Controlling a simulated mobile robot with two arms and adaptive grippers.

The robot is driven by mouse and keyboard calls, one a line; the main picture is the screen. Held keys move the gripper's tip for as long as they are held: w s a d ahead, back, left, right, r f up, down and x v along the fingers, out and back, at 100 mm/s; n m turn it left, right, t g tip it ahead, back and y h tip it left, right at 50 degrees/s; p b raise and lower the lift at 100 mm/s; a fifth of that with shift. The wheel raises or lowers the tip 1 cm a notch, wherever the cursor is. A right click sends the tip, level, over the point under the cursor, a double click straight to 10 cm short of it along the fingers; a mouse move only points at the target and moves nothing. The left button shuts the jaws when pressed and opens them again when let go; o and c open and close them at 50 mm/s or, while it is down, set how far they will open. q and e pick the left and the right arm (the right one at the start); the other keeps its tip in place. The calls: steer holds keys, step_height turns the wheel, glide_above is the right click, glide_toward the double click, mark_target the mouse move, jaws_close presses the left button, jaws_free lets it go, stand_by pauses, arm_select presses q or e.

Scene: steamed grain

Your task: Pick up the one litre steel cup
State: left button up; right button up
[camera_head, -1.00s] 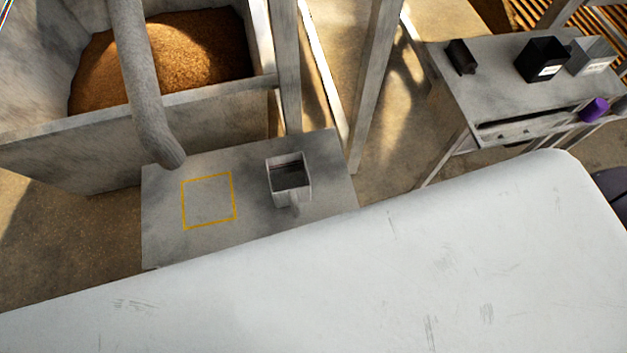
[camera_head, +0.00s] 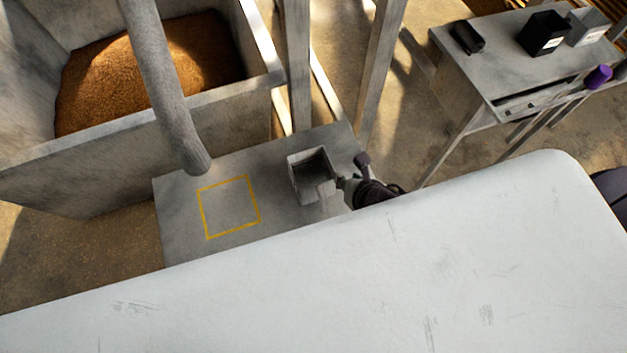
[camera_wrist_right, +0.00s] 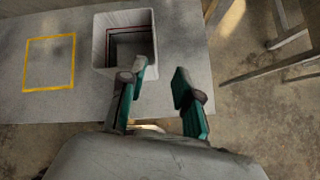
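The steel cup (camera_head: 309,178) is a square, open-topped grey vessel standing upright on the small grey table (camera_head: 178,225). Its handle (camera_head: 327,188) points toward the lower right in the head view. My right gripper (camera_head: 352,172) is at the cup's right, beside the handle, partly hidden behind the white surface in front. In the right wrist view the cup (camera_wrist_right: 101,42) stands just ahead of the right gripper (camera_wrist_right: 159,82). Its teal-padded fingers are apart, with the left finger close to the cup's near wall. Whether they touch the cup or handle, I cannot tell. My left gripper is not in view.
A yellow square outline (camera_head: 203,212) marks the table left of the cup. A grey pipe (camera_head: 165,90) ends above the table's back left. A bin (camera_head: 130,145) of brown grain stands behind. A side table (camera_head: 455,85) with boxes stands at the right.

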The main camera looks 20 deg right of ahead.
steer(key=w+f+n, duration=0.1)
steer(key=w, duration=0.1)
steer(key=w+f+n, duration=0.1)
steer(key=f, duration=0.1)
steer(key=w+f+n+b, duration=0.1)
steer(key=w+n, duration=0.1)
steer(key=shift+w+a+f+t, duration=0.25)
steer(key=shift+w+a+t, duration=0.05)
steer(key=shift+a, duration=0.05)
glide_above(328, 177)
steer(key=shift+w+f+b, duration=0.2)
steer(key=shift+f+b, duration=0.2)
steer(key=shift+f, duration=1.95)
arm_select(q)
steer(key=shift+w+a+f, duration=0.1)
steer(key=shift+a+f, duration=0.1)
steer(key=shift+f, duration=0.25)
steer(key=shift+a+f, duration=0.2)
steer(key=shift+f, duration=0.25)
arm_select(e)
steer(key=shift+c, duration=0.3)
jaws_close()
steer(key=shift+r, duration=0.1)
